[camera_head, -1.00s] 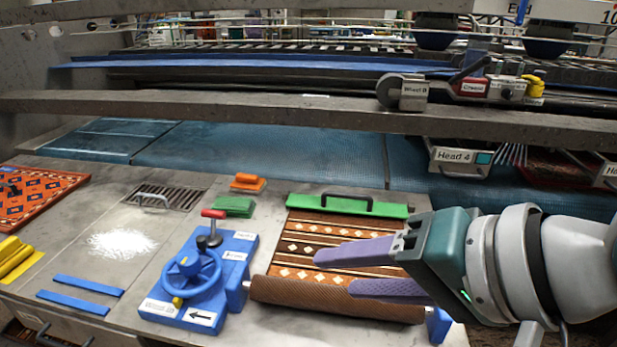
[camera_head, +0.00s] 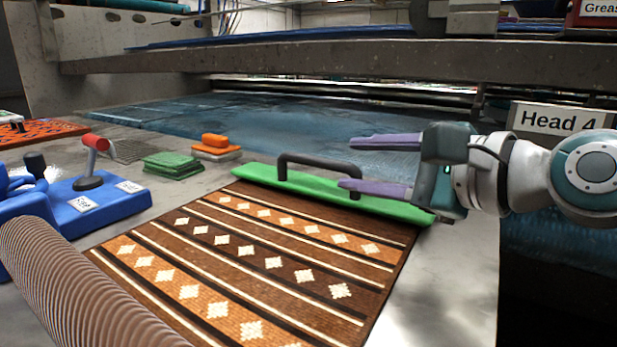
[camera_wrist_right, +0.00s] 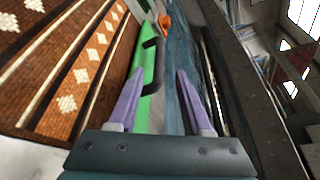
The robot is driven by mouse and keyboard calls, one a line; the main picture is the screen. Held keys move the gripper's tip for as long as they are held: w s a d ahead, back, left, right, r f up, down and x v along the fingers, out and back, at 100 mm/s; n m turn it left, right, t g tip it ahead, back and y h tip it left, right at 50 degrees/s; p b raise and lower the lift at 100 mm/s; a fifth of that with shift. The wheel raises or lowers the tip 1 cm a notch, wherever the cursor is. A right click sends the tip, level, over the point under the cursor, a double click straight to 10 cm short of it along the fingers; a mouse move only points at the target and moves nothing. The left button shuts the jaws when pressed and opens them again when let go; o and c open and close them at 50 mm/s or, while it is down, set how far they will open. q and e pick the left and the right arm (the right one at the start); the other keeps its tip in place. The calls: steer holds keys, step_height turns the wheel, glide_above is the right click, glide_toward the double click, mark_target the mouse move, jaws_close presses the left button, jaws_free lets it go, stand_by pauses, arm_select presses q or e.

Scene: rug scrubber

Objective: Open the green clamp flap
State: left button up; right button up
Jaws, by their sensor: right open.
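The green clamp flap (camera_head: 400,208) lies flat across the far end of the brown patterned rug (camera_head: 262,262). Its dark handle (camera_head: 318,162) arches up from its middle. In the right wrist view the flap (camera_wrist_right: 142,116) and the handle (camera_wrist_right: 158,62) show ahead, with the handle near the left finger. My right gripper (camera_head: 362,165) is open and empty, at the right end of the handle. In the head view its near finger overlaps the handle's right end; I cannot tell whether they touch. My left gripper is out of view.
Green pads (camera_head: 173,165) and an orange brush (camera_head: 215,147) sit left of the flap. A beam (camera_head: 400,68) crosses behind.

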mark_target(324, 162)
steer(key=b+x, duration=0.4)
steer(key=x, duration=0.4)
steer(key=shift+a+f, duration=0.15)
steer(key=shift+a, duration=0.1)
steer(key=shift+w+a, duration=0.25)
steer(key=shift+w, duration=0.05)
steer(key=shift+c, duration=1.4)
jaws_close()
